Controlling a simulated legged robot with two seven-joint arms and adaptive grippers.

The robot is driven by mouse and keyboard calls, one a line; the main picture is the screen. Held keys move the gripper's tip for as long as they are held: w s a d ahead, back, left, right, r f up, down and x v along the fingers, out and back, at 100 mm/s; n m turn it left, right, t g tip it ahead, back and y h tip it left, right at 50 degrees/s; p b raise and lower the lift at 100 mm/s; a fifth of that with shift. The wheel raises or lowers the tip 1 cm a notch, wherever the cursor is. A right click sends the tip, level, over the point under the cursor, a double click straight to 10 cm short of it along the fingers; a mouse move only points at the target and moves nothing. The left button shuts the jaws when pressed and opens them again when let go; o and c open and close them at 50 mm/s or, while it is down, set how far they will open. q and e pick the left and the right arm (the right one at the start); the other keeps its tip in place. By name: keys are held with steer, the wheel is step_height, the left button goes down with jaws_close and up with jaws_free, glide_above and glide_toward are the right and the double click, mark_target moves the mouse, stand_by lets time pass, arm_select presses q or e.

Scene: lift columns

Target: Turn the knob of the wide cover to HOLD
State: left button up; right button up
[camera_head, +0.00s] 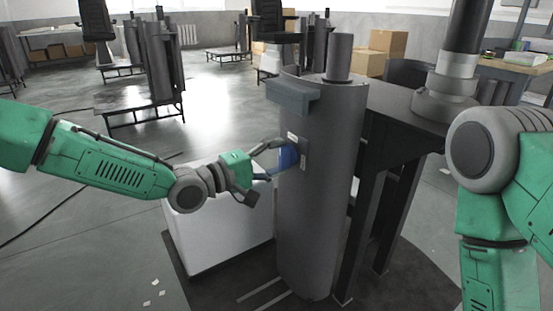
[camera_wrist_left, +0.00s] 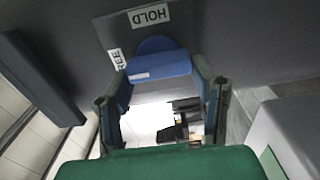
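The wide cover (camera_head: 318,215) is a tall dark grey cylinder in the middle of the head view. Its blue knob (camera_head: 287,158) sits on a small plate on the cover's front. In the left wrist view the knob (camera_wrist_left: 158,66) lies between my fingertips, with both its ends against the finger pads. A HOLD label (camera_wrist_left: 150,15) is above the knob, and a partly hidden FREE label (camera_wrist_left: 118,59) is to its left. A short white mark shows on the knob's left part, toward FREE. My left gripper (camera_head: 277,160) is shut on the knob. My right gripper is out of view.
A grey block (camera_head: 293,93) juts from the cover's upper front. A white box (camera_head: 222,228) stands on the floor beside the cover, under my left gripper. A dark frame (camera_head: 385,135) stands behind the cover to the right. Open floor lies to the left.

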arm_select(q)
steer(key=shift+s+d+f, duration=0.1)
steer(key=shift+s+d, duration=0.1)
steer(key=shift+d, duration=0.6)
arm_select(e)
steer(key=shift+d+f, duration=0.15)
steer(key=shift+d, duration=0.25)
arm_select(q)
steer(key=shift+f, duration=0.1)
